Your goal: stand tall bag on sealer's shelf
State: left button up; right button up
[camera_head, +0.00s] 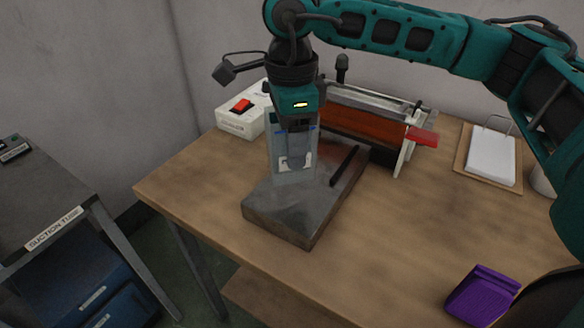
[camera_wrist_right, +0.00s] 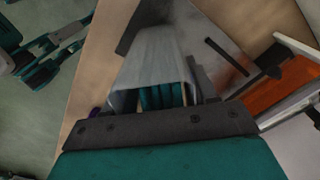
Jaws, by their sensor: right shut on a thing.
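A tall, clear bag (camera_head: 279,165) with a pale label hangs upright from my right gripper (camera_head: 297,127). The gripper is shut on its top edge. The bag also shows in the right wrist view (camera_wrist_right: 150,58), running away from the jaws; teal strips show at its mouth, and I cannot tell what they are. The bag is over the sealer's grey shelf (camera_head: 285,222), its lower end at or just above the surface; I cannot tell whether it touches. The sealer (camera_head: 345,125) stands behind, with a red-brown bar and red handle. My left gripper does not show.
A dark rod (camera_head: 344,166) lies on the shelf, right of the bag. A white box with a red switch (camera_head: 241,107) stands behind left. A clipboard (camera_head: 490,157) and a purple scoop (camera_head: 482,295) are on the wooden table at right. The table's middle right is clear.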

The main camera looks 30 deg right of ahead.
jog(key=shift+f+b, duration=0.3)
jog(key=shift+f, duration=2.75)
jog(key=o, duration=1)
notch_tip(320, 180, up, 12)
jog(key=shift+r+p, duration=0.15)
jog(key=shift+p, duration=0.3)
